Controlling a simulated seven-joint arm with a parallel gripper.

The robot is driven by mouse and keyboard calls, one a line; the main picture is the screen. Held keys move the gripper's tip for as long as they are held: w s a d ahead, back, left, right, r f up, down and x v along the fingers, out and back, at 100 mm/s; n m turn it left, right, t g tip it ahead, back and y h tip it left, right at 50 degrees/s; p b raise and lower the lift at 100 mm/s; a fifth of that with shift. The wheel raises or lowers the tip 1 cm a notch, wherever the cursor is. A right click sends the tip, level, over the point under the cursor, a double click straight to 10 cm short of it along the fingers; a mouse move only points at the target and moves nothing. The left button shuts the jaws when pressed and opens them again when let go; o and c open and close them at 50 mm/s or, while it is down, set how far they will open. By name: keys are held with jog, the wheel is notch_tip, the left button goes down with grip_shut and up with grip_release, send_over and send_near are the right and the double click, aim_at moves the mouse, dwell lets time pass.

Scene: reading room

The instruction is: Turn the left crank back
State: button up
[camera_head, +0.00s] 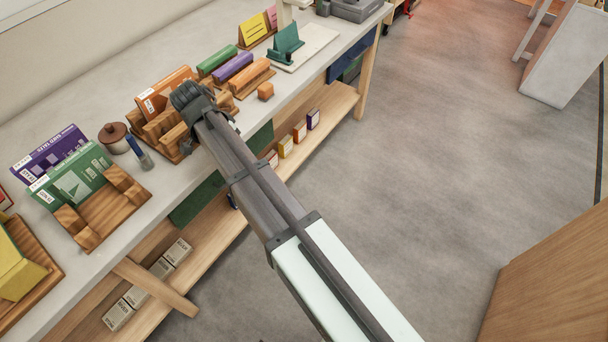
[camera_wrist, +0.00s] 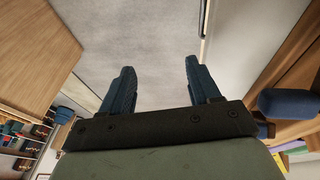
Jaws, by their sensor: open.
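I cannot make out a crank in either view. My gripper (camera_wrist: 158,84) shows in the wrist view with its two dark blue fingers well apart. Grey floor shows between them, and they hold nothing. In the head view my arm crosses from the lower right to the bench, and its dark end covers part of the wooden holders there. I cannot make out the fingers in that view.
The long bench (camera_head: 190,40) carries wooden book holders, a purple book (camera_head: 50,149), a green book (camera_head: 76,180), a brown lidded pot (camera_head: 113,137) and an orange block (camera_head: 265,91). Small boxes stand on its lower shelf (camera_head: 338,101).

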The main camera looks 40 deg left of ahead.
jog(key=w+d+f+g+h, duration=0.1)
jog(key=w+d+f, duration=1)
jog(key=d+f, duration=0.3)
jog(key=shift+w+d+f+g, duration=0.2)
jog(key=shift+d+g, duration=0.2)
jog(key=shift+d, duration=0.15)
dwell(0.4)
